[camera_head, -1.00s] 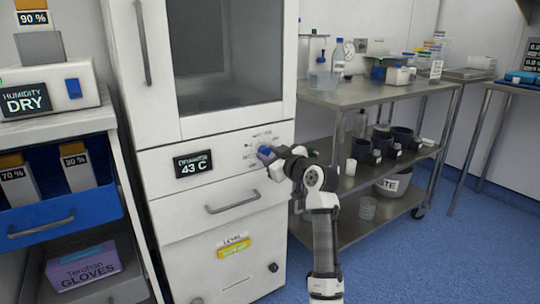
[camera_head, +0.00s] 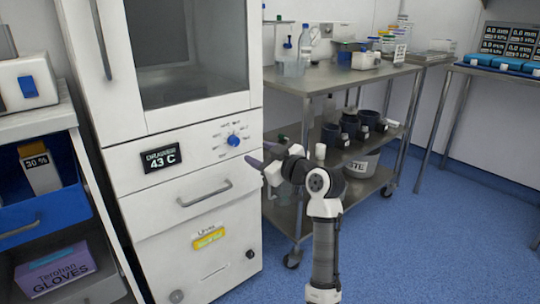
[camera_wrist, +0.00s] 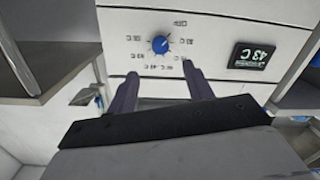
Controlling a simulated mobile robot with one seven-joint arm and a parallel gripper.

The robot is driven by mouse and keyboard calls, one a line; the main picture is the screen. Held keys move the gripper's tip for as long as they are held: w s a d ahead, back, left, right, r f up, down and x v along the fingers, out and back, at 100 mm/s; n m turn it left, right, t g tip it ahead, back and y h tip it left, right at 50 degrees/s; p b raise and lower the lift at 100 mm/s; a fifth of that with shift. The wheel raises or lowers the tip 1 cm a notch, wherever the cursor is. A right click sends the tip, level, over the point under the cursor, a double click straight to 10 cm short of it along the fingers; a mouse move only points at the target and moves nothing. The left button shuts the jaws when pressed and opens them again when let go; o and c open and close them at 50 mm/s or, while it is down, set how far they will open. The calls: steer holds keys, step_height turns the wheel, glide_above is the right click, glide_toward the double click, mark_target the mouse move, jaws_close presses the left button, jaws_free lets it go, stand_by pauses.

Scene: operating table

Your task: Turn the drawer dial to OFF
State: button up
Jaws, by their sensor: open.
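The blue drawer dial (camera_head: 234,140) sits on the white front panel of the cabinet, with small printed labels around it. The labels are too small to read in the head view. In the wrist view the dial (camera_wrist: 160,44) appears upside down, beyond my fingers, with a pale pointer mark on it. My gripper (camera_head: 258,160) is open and empty, apart from the dial, below and to the right of it. In the wrist view my gripper (camera_wrist: 160,84) shows two dark fingers spread apart with nothing between them.
A display reading 43 C (camera_head: 161,159) is left of the dial. The drawer handle (camera_head: 205,193) sticks out below. A metal trolley (camera_head: 330,88) with bottles and cups stands right of the cabinet. Blue floor (camera_head: 440,230) is clear at the right.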

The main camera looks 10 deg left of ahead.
steer(key=v, duration=0.3)
steer(key=shift+s+d, duration=0.2)
steer(key=shift+d, duration=0.1)
